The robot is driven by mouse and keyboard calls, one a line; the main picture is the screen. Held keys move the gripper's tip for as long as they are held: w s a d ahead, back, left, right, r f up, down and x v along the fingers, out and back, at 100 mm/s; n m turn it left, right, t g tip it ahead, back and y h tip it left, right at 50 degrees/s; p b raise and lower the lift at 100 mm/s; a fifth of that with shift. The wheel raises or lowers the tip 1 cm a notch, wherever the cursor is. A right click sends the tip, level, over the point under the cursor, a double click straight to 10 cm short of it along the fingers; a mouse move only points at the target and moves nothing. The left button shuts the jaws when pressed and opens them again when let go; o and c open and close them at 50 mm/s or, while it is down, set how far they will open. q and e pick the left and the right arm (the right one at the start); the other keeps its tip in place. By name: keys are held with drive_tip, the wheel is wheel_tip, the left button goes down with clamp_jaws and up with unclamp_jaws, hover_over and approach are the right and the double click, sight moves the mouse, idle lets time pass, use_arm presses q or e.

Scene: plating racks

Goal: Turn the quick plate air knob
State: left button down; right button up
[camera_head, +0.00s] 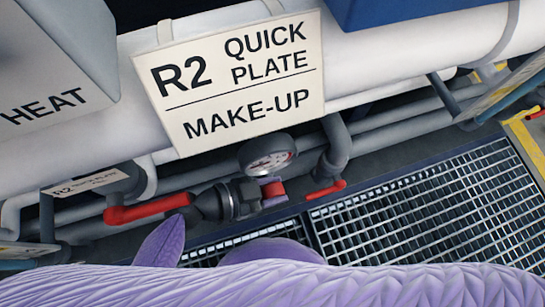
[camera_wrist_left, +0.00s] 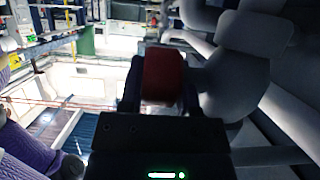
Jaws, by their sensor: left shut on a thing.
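My left gripper (camera_head: 262,193) is dark and points to the right, just below a round gauge. It is shut on a small red knob (camera_head: 272,189). In the left wrist view the red knob (camera_wrist_left: 162,75) shows as a block between the two dark fingers, beside a large grey rounded body. A small sign (camera_head: 90,186) at the left reads "R2 QUICK PLATE", its last line too small to read. My right gripper is not in view.
A large sign (camera_head: 235,80) reading "R2 QUICK PLATE MAKE-UP" hangs on a white pipe. The gauge (camera_head: 267,155) is close above my gripper. Red handles (camera_head: 150,207) (camera_head: 326,188) lie on both sides. Metal grating (camera_head: 430,210) covers the floor at the right.

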use_arm(q)
drive_tip(key=shift+r+y+p, duration=0.4)
drive_tip(key=shift+p, duration=0.2)
drive_tip(key=shift+f+y, duration=0.3)
drive_tip(key=shift+f, duration=0.05)
drive_tip(key=shift+c, duration=1.6)
unclamp_jaws()
drive_tip(key=shift+s+a+r, duration=0.1)
drive_tip(key=shift+a+r, duration=0.05)
drive_tip(key=shift+a, duration=0.15)
drive_tip(key=s+a+r+p, duration=0.1)
drive_tip(key=s+a, duration=0.3)
drive_tip(key=a, duration=0.9)
drive_tip(key=shift+s+a+p, duration=0.15)
drive_tip(key=shift+p, duration=0.25)
